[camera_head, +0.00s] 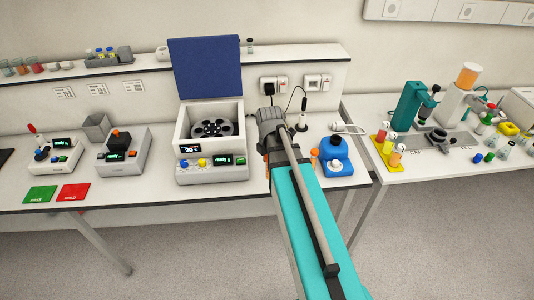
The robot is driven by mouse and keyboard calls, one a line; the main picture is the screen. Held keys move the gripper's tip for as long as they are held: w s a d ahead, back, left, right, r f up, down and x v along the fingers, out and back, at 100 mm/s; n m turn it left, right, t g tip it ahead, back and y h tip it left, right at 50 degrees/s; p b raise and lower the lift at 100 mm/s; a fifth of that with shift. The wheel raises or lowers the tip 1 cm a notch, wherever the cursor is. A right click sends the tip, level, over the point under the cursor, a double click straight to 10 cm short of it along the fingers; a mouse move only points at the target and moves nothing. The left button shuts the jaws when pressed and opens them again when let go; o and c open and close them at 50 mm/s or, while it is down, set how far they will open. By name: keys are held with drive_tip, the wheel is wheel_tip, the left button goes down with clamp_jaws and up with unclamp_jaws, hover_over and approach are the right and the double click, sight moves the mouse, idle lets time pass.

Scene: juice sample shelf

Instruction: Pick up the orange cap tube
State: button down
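A yellow rack (377,139) on the right table holds several tubes. One tube there has an orange cap (396,154), near the front of the rack. Small orange tops also show around the blue device (336,150) on the middle bench, one at its left (315,153). They are too small to tell whether they are tubes. My turquoise arm reaches up from the bottom centre over the bench. Its grey wrist end is right of the centrifuge.
An open centrifuge (211,168) with a raised blue lid stands left of my arm. Mixers, a grey bin (96,127), and green and red mats lie farther left. A raised shelf (130,70) runs behind. A teal machine (410,105) stands behind the yellow rack.

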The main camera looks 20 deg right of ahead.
drive_tip(key=shift+s+a+r, duration=0.1)
drive_tip(key=shift+s+r, duration=0.15)
drive_tip(key=shift+s, duration=0.3)
drive_tip(key=shift+f, duration=0.15)
wheel_tip(320, 180, down, 9)
drive_tip(key=b, duration=0.8)
drive_tip(key=shift+r+b, duration=0.2)
drive_tip(key=shift+b, duration=0.15)
drive_tip(key=shift+a, duration=0.1)
